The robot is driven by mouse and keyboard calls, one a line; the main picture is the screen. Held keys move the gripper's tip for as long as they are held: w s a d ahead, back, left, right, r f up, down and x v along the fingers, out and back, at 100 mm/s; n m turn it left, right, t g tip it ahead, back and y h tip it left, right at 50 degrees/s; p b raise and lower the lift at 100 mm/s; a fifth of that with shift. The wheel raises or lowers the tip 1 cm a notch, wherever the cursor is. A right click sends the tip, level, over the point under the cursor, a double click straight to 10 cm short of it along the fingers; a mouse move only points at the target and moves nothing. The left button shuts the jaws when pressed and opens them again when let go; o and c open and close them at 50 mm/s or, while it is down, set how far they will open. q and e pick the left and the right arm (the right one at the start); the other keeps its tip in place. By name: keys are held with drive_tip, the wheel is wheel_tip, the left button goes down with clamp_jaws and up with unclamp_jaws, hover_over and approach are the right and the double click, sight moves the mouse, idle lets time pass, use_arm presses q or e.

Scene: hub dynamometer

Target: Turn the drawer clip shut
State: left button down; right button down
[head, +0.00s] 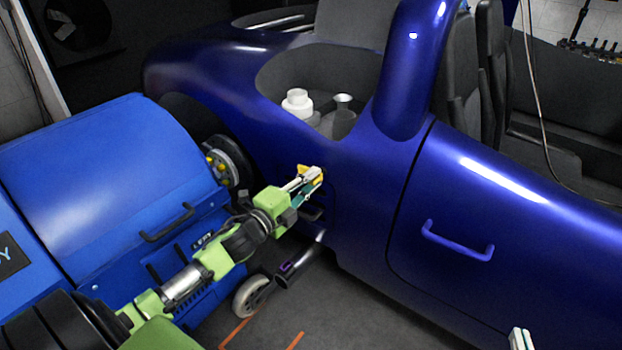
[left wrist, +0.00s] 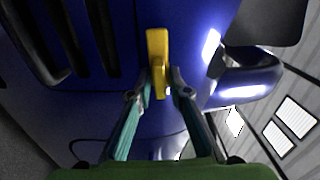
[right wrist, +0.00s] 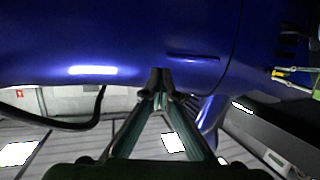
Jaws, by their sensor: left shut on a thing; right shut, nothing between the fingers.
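The yellow clip (head: 303,170) sits on the side of the dark blue car body, behind the seat opening. In the left wrist view the clip (left wrist: 157,45) stands up between the fingertips of my left gripper (left wrist: 161,88), which is shut on its lower part. In the head view my left gripper (head: 312,178) reaches the car's side from the left and partly covers the clip. My right gripper (head: 520,338) shows only at the bottom right edge of the head view. In the right wrist view it (right wrist: 161,90) is shut and empty, close to a blue panel.
The blue dynamometer unit (head: 100,180) stands at the left, its hub (head: 228,165) close to the car. A blue door handle (head: 457,240) sticks out of the car's side at the right. Dark slots (left wrist: 65,35) lie beside the clip. An exhaust pipe (head: 300,262) lies below my left gripper.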

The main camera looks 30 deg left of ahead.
use_arm(q)
drive_tip(key=shift+r+n+p, duration=0.1)
drive_tip(key=shift+n+p, duration=2)
drive_tip(key=shift+p, duration=0.05)
drive_tip(key=shift+n+p, duration=0.8)
drive_tip(key=shift+n, duration=0.1)
use_arm(e)
drive_tip(key=s+d+f+g+h, duration=0.1)
drive_tip(key=s+d+f+g, duration=0.2)
drive_tip(key=s+f+g, duration=0.45)
drive_tip(key=s+d+f+g+h, duration=0.2)
drive_tip(key=s+d+f+g, duration=0.15)
drive_tip(key=s, duration=0.65)
use_arm(q)
drive_tip(key=n+p, duration=0.3)
drive_tip(key=n, duration=0.1)
drive_tip(key=shift+p, duration=0.4)
drive_tip(key=n+p, duration=0.3)
drive_tip(key=n, duration=0.3)
drive_tip(key=shift+n, duration=0.7)
use_arm(e)
drive_tip(key=s+f, duration=0.2)
drive_tip(key=f, duration=1)
drive_tip(key=s+f+g, duration=0.1)
drive_tip(key=s+f, duration=0.1)
drive_tip(key=f, duration=1)
drive_tip(key=shift+s, duration=0.35)
drive_tip(key=shift+d, duration=0.1)
